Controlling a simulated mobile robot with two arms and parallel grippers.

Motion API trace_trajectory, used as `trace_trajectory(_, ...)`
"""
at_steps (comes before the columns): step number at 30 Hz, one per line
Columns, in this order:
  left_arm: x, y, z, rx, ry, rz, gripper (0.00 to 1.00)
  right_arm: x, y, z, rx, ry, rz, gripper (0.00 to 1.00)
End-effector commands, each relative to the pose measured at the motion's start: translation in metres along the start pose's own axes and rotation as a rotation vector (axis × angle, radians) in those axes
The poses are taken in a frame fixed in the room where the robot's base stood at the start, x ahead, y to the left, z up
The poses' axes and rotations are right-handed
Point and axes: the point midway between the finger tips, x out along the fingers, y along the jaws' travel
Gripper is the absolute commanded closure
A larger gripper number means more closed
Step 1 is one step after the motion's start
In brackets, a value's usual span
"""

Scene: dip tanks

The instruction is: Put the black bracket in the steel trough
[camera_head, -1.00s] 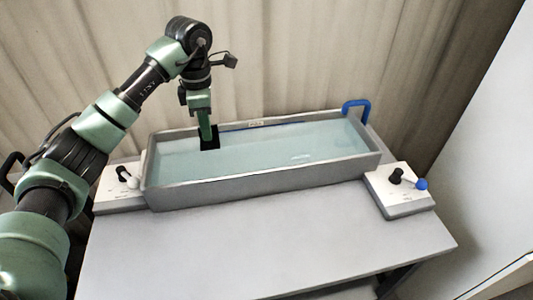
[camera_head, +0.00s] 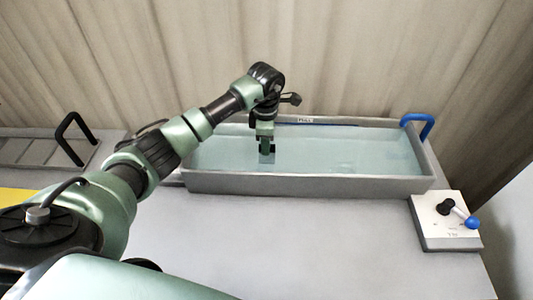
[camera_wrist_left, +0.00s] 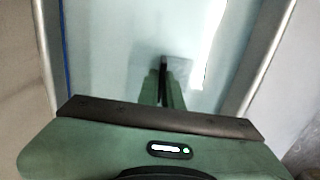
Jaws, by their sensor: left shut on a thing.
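The steel trough (camera_head: 310,186) is a long grey tank of pale blue-green liquid on the table. My left gripper (camera_head: 267,144) points down inside the trough's outline, left of its middle. It is shut on the black bracket (camera_head: 268,158), which shows as a small dark piece below the fingers, at or partly in the liquid. In the left wrist view the fingers (camera_wrist_left: 164,88) close around a dark upright part of the bracket (camera_wrist_left: 176,68), and a greyish part shows beyond. Whether the bracket touches the trough floor I cannot tell. My right gripper is not in view.
A blue handle (camera_head: 428,124) stands at the trough's right end. A white control box (camera_head: 443,232) with a black knob and blue-tipped lever sits at right. A grey rack-like tray (camera_head: 35,152) with a black handle is at far left. The table front is clear.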

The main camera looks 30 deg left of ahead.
Motion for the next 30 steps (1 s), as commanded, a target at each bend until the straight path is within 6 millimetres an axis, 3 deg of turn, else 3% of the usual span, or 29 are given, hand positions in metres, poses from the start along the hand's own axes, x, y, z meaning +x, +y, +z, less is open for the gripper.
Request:
trace_trajectory(4, 0.009, 0.001, 0.001, -0.001, -0.002, 0.001, 1.00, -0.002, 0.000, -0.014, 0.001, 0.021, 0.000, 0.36)
trace_trajectory(13, 0.047, 0.000, 0.001, 0.000, -0.002, 0.000, 1.00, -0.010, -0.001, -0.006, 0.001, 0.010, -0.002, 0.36)
trace_trajectory(24, 0.054, 0.001, 0.000, 0.000, -0.001, 0.003, 1.00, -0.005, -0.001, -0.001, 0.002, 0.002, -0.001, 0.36)
trace_trajectory(25, 0.053, 0.001, 0.000, 0.000, -0.001, 0.002, 0.85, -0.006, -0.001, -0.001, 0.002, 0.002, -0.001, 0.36)
trace_trajectory(27, 0.052, 0.001, 0.000, 0.000, -0.001, 0.002, 0.72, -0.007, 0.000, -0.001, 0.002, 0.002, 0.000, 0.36)
trace_trajectory(30, 0.052, 0.001, 0.001, 0.000, -0.001, 0.001, 0.72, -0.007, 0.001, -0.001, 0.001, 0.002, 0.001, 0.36)
